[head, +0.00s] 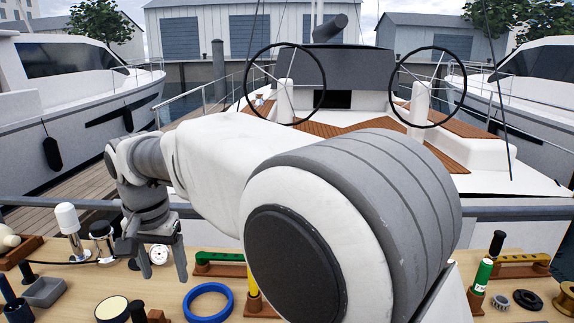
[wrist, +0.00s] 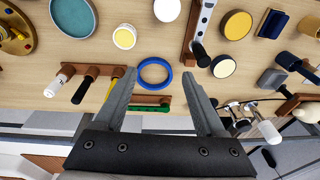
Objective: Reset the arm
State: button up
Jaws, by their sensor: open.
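My gripper (head: 162,277) hangs at the left in the head view, with its fingers pointing down over the table. Its two grey fingers are spread apart, and nothing is between them that I can see as held. In the wrist view my gripper (wrist: 159,74) is also open, with a blue ring (wrist: 141,73) showing beyond the fingertips on the table. My arm fills the middle of the head view, bent from the right toward the left, and hides part of the table.
Beyond are a boat with two black wheels (head: 285,83) and other moored boats.

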jog(key=s+d+r+t, duration=0.1)
jog(key=d+r, duration=0.2)
jog(key=d, duration=0.8)
jog(key=s+d+r+t, duration=0.1)
jog(key=s+d+r, duration=0.15)
jog(key=d, duration=0.95)
jog(key=s+d+f+t, duration=0.1)
jog(key=s+d+f, duration=0.1)
jog(key=s+d, duration=0.3)
jog(key=s+d+f+t, duration=0.1)
jog(key=s+d+f, duration=0.1)
jog(key=s+d, duration=0.4)
jog(key=d, duration=0.3)
jog(key=shift+s+d+f+h, duration=0.25)
jog(key=shift+d+f+h, duration=0.05)
jog(key=shift+d+f, duration=0.1)
